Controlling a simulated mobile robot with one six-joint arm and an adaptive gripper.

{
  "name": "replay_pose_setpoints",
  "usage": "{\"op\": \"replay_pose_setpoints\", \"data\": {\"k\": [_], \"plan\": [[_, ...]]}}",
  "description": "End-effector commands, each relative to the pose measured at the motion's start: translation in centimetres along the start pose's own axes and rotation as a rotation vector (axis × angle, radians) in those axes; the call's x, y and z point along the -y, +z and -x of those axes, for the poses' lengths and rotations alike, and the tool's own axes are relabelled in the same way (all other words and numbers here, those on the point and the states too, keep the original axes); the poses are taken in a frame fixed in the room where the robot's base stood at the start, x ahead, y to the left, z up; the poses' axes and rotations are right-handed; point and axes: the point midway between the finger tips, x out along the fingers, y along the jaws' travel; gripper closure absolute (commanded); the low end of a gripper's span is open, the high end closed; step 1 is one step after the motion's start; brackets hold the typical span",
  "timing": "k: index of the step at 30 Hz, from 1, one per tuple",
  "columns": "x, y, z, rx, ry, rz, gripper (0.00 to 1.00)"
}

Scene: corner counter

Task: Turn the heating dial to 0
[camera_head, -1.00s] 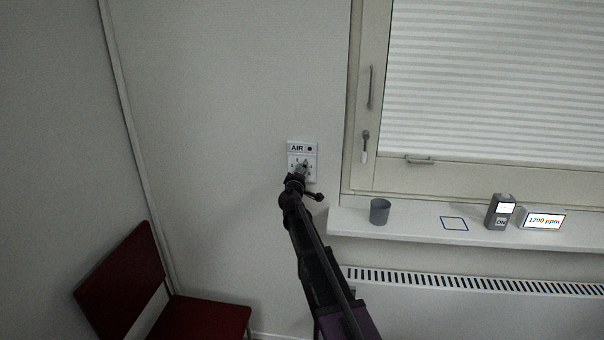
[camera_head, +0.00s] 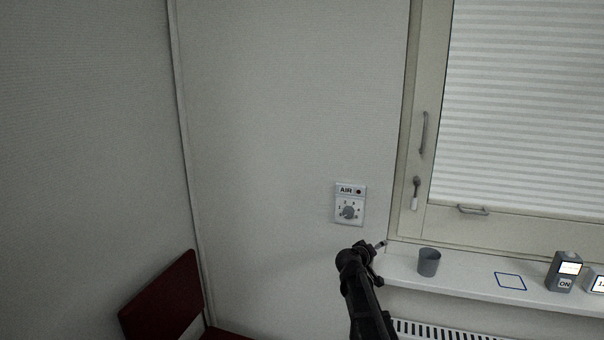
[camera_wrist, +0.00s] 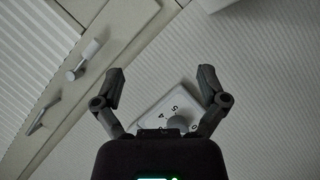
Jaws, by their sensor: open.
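A white wall panel (camera_head: 350,191) marked AIR carries a round grey dial knob (camera_head: 348,212) with numbers around it. Its exact pointer setting is too small to read. In the wrist view the panel (camera_wrist: 152,104) lies between and beyond my fingers, with the grey knob (camera_wrist: 178,123) partly in view and the digits 4 and 5 near it. My gripper (camera_wrist: 161,74) is open and empty. In the head view my gripper (camera_head: 376,247) is below and right of the panel, apart from the knob. No dial marked as heating shows.
A window sill (camera_head: 455,288) at right holds a grey cup (camera_head: 429,262), a blue square outline (camera_head: 510,281) and a grey device (camera_head: 564,271) reading ON. A radiator (camera_head: 450,331) is below. A red chair (camera_head: 165,300) stands lower left. The wall left of the panel is bare.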

Motion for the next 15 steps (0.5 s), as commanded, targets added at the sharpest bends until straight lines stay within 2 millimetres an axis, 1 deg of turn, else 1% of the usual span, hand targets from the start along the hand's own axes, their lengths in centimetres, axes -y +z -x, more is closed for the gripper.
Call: {"op": "replay_pose_setpoints", "data": {"k": [1, 6, 9, 11, 12, 14, 15], "plan": [[-0.1, 2.2, 1.0, 0.054, -0.024, -0.024, 0.08], [0.9, 8.2, 3.8, 0.245, -0.134, -0.094, 0.08], [1.8, 11.6, 5.9, 0.356, -0.213, -0.127, 0.08], [2.4, 13.5, 7.3, 0.42, -0.265, -0.144, 0.08], [2.8, 14.7, 8.3, 0.462, -0.302, -0.154, 0.08], [3.4, 16.4, 9.9, 0.522, -0.361, -0.167, 0.08], [3.9, 17.5, 11.0, 0.562, -0.402, -0.174, 0.08]]}}
